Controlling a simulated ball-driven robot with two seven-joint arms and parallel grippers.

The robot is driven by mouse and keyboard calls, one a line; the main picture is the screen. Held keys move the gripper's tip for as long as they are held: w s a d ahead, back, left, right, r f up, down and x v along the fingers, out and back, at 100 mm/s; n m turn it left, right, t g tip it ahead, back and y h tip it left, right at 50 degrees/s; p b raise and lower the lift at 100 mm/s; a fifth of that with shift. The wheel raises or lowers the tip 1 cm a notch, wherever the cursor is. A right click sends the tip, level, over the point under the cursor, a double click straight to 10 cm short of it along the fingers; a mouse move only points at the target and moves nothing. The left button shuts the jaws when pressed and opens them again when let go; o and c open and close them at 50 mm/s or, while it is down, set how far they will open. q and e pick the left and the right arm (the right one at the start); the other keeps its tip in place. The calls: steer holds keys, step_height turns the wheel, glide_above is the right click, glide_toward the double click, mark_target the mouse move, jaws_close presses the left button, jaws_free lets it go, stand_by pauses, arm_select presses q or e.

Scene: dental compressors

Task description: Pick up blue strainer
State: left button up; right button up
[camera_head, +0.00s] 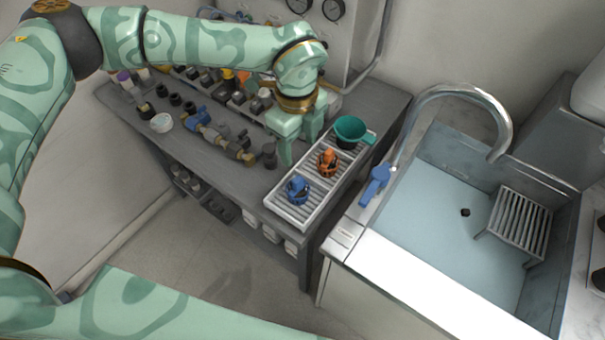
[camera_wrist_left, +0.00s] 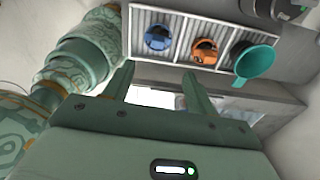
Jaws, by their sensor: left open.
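The blue strainer (camera_head: 297,189) is a small round blue piece with dark parts. It sits at the near end of a white ribbed tray (camera_head: 316,207) in the head view, and at the left of the tray in the left wrist view (camera_wrist_left: 157,38). My left gripper (camera_head: 299,148) is open and empty, beside the tray's far-left side, apart from the strainer. In the left wrist view, my left gripper's fingers (camera_wrist_left: 158,70) are spread, with the strainer beyond their tips. My right gripper is not in view.
An orange piece (camera_head: 328,162) and a teal funnel-like cup (camera_head: 350,130) share the tray. Brass and blue valve fittings (camera_head: 222,137) and dark caps crowd the grey bench. A sink (camera_head: 446,225) with a blue-handled tap (camera_head: 374,186) is to the right.

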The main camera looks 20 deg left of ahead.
arm_select(q)
steer(key=b, duration=0.1)
glide_above(298, 178)
step_height(298, 178, down, 6)
steer(key=shift+s+r, duration=0.1)
steer(key=shift+r, duration=0.1)
step_height(298, 178, down, 4)
steer(key=shift+f+b, duration=0.25)
steer(key=shift+b, duration=0.2)
steer(key=shift+f, duration=0.45)
step_height(298, 178, down, 5)
steer(key=shift+b, duration=0.85)
steer(key=shift+s+r, duration=0.1)
steer(key=c, duration=0.6)
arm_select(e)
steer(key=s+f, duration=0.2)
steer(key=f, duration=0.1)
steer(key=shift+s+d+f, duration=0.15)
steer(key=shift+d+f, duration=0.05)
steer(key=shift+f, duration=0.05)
